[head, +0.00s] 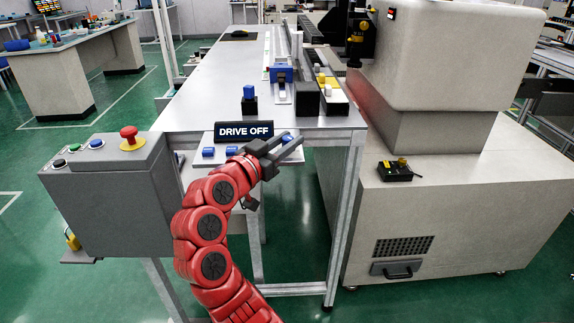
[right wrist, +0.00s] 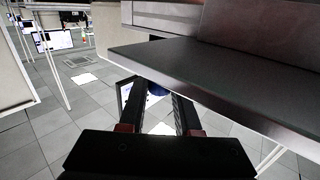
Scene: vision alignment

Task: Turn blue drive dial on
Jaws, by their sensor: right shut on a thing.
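A white panel (head: 200,164) at the table's front edge carries a row of blue dials. Two of them, a left dial (head: 208,152) and a middle dial (head: 232,150), are uncovered. A sign reading DRIVE OFF (head: 243,131) stands just behind them. My right gripper (head: 284,145) reaches the panel's right end and is shut on the blue dial there (head: 287,139). In the right wrist view, part of this blue dial (right wrist: 157,90) shows between the fingertips (right wrist: 158,98), mostly hidden under the table edge. The dial's exact angle cannot be told. My left gripper is not in view.
A grey control box (head: 115,185) with a red emergency button (head: 130,138) stands to the left. A large beige machine (head: 440,200) stands to the right. The metal table (head: 205,90) holds blue and yellow-white blocks behind the sign.

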